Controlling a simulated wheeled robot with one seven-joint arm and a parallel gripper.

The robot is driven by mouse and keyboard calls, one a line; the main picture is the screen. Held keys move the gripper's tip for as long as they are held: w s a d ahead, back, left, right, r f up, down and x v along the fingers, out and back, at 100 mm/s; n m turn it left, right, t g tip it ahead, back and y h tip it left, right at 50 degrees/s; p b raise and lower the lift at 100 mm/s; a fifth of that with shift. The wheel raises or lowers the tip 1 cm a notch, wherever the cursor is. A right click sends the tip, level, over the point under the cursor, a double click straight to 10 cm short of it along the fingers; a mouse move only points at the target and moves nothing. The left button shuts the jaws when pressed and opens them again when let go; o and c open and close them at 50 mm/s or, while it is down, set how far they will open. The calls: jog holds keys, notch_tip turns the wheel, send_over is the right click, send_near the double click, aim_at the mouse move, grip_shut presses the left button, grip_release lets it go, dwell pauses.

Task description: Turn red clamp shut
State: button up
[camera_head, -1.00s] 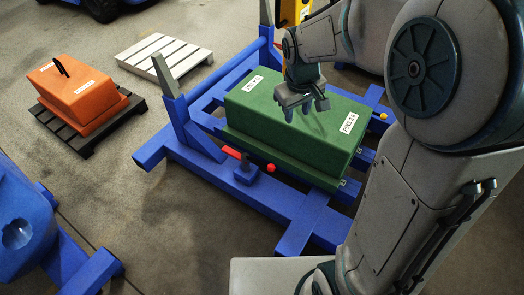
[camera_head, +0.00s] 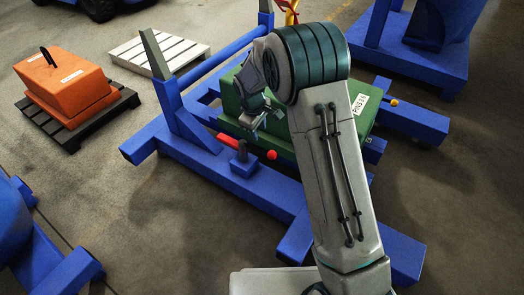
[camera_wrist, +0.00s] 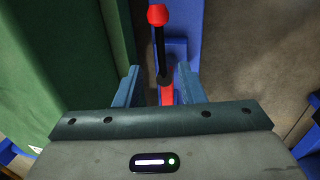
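The red clamp (camera_head: 230,141) sits on a blue post at the near edge of the blue frame, beside the green block (camera_head: 232,100). Its red ball end (camera_head: 271,155) points right in the head view. My gripper (camera_head: 259,122) is just above and behind it. In the wrist view the clamp's red ball (camera_wrist: 157,14), dark rod (camera_wrist: 160,48) and red part (camera_wrist: 166,94) line up between the two fingers of my gripper (camera_wrist: 158,76). The fingers are apart, with gaps on both sides. Whether they are level with the lever is unclear.
The blue frame (camera_head: 190,160) has a slanted upright (camera_head: 175,100) left of the clamp. An orange block (camera_head: 65,85) on a dark pallet and a pale pallet (camera_head: 158,50) lie farther left. The floor in front of the frame is clear.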

aim_at(263, 150)
jog(key=f+b, duration=0.1)
jog(key=f, duration=0.3)
jog(key=w+d+f+b, duration=0.1)
jog(key=f, duration=0.2)
jog(key=w+f+b, duration=0.1)
jog(key=f+b, duration=0.1)
jog(key=f, duration=0.2)
jog(key=shift+d+f, duration=0.15)
jog(key=shift+f, duration=0.15)
grip_shut()
